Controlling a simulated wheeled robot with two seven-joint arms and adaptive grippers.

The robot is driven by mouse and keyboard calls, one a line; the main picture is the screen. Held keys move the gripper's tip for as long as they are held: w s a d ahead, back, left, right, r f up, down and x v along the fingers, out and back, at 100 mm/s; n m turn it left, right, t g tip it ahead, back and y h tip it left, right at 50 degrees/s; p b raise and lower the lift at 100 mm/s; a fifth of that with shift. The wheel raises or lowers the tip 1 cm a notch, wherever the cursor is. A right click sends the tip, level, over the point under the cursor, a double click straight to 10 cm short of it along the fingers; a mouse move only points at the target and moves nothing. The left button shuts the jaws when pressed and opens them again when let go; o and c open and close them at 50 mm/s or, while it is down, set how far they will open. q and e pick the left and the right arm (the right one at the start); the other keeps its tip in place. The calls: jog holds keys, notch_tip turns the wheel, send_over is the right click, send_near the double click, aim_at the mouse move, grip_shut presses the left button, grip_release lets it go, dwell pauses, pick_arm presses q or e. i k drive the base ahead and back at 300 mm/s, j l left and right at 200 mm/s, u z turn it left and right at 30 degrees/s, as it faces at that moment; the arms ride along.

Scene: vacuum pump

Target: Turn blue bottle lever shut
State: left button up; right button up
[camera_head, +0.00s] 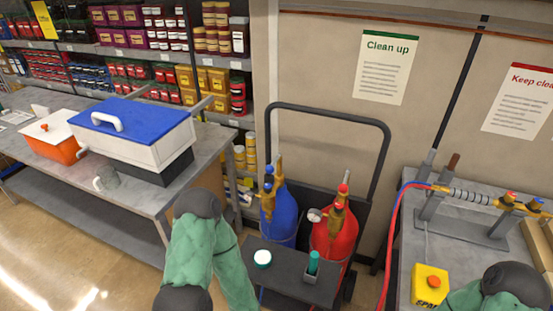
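The blue bottle (284,213) stands upright in a dark hand cart at the middle of the head view. Brass valve fittings (268,190) sit at its top; the lever is too small to make out, and I cannot tell its position. My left arm is bent, with green links and dark joints, to the left of and in front of the blue bottle. Its gripper is outside the picture or hidden. Only part of my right arm shows at the bottom right corner, and its gripper is not in view. Neither arm visibly touches the bottle.
A red bottle (338,232) with a gauge stands right beside the blue one. A dark shelf (288,268) in front carries a small round tin (262,258) and a green cylinder. The cart's frame (385,160) rises behind. Workbenches stand left (205,150) and right.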

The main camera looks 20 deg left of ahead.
aim_at(268, 169)
jog(key=j+u, duration=0.1)
jog(key=u, duration=0.35)
jog(key=j+u, duration=0.1)
jog(key=u, duration=0.35)
jog(key=i+j+u, duration=0.1)
jog(key=u, duration=0.35)
jog(key=i+u, duration=0.1)
jog(key=u, duration=0.35)
jog(key=i+j, duration=0.1)
jog(key=i, duration=0.2)
jog(key=i+j+u, duration=0.15)
jog(key=i, duration=0.1)
